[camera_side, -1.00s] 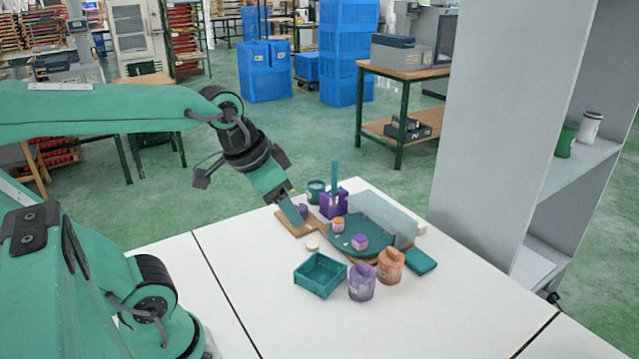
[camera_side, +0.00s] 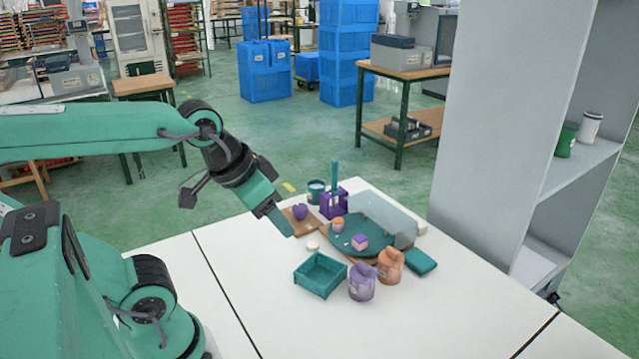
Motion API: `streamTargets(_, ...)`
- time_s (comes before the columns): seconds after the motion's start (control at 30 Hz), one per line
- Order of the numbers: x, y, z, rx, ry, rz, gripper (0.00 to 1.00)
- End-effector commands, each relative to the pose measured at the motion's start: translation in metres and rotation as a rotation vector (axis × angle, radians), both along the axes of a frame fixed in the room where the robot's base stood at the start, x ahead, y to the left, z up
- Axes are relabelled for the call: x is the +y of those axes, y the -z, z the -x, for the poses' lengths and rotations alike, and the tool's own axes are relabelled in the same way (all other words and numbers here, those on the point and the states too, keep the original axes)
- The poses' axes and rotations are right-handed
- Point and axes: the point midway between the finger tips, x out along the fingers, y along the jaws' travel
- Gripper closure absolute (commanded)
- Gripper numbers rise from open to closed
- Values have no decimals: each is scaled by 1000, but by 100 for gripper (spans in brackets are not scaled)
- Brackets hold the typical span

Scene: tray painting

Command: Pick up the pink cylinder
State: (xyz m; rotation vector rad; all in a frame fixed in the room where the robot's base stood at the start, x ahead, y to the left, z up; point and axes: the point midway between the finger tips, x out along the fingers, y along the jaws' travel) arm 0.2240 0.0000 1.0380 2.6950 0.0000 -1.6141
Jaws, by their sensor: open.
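A small peach-pink cylinder (camera_side: 338,224) with a darker top stands on the round teal tray (camera_side: 372,228), near its left rim. A pink and purple block (camera_side: 360,241) sits on the same tray, nearer the camera. My gripper (camera_side: 285,229) points down and to the right, left of the tray and apart from the cylinder. It is open, with nothing seen between its jaws, though the gap between the fingers is hard to make out from this side.
A purple round object (camera_side: 300,212) lies on a wooden board (camera_side: 314,222). A purple holder (camera_side: 333,205) stands behind the tray, with a grey panel (camera_side: 391,222) at the right. A teal open box (camera_side: 320,275), purple jar (camera_side: 362,284) and orange jar (camera_side: 390,266) stand in front. The left tabletop is clear.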

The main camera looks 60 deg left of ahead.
Motion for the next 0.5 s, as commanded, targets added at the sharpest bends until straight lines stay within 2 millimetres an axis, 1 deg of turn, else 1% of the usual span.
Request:
streamTargets(0.33, 0, -1, -1, 2, -1, 0, 48)
streamTargets(0.5, 3, -4, -10, 19, -10, -2, 48)
